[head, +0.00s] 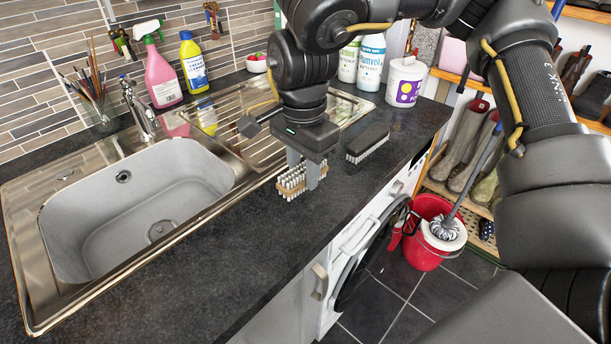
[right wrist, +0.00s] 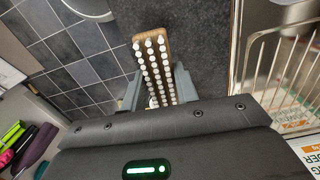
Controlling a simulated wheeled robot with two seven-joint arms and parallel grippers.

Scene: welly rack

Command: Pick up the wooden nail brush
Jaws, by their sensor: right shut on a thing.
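The wooden nail brush (head: 291,184) has a light wood body and rows of white bristles. My left gripper is not in view.
A black brush with pale bristles (head: 368,143) lies on the worktop (head: 240,275) just right of the gripper. The steel sink (head: 140,190) is at left. Bottles and a white tub (head: 405,82) stand at the back. A red bucket (head: 428,232) is on the floor.

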